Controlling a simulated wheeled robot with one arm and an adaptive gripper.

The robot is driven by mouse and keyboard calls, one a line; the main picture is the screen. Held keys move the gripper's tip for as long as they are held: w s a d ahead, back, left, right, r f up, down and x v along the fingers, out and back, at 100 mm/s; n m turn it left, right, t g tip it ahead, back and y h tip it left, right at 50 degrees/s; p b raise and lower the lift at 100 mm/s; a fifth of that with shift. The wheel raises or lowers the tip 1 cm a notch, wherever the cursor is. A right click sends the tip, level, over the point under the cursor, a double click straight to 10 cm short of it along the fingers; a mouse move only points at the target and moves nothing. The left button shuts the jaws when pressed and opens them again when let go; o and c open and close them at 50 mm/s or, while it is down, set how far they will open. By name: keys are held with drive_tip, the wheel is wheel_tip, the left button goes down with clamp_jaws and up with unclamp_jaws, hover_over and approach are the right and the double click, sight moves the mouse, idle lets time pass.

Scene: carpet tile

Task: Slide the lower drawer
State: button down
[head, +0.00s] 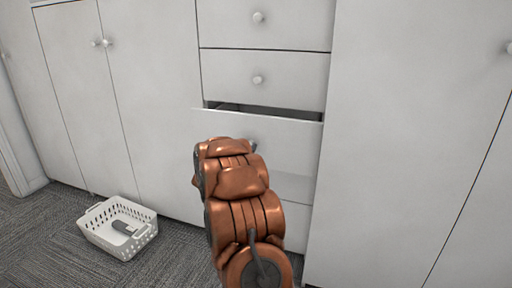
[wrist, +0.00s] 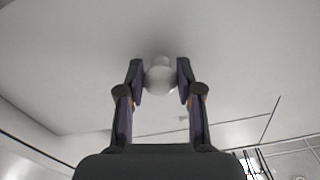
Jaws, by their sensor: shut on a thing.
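The lower drawer (head: 292,132) has a plain white front and stands partly pulled out, with a dark gap above its top edge. In the wrist view my gripper (wrist: 160,80) has its two fingers on either side of the drawer's round white knob (wrist: 160,76), shut on it. The drawer front (wrist: 80,50) fills most of that view. In the head view my copper-coloured arm covers part of the drawer front and hides the knob and most of the gripper.
Two closed drawers with round knobs, an upper one (head: 288,20) and a middle one (head: 290,76), are above. Tall white cabinet doors stand on both sides. A white basket (head: 99,235) holding a dark grey object (head: 126,229) sits on the carpet at the left.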

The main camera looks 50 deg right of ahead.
drive_tip(key=shift+w+d, duration=0.15)
drive_tip(key=shift+d, duration=0.25)
drive_tip(key=c, duration=0.7)
unclamp_jaws()
drive_tip(key=shift+c, duration=0.2)
drive_tip(key=shift+a, duration=0.1)
drive_tip(key=v, duration=1.2)
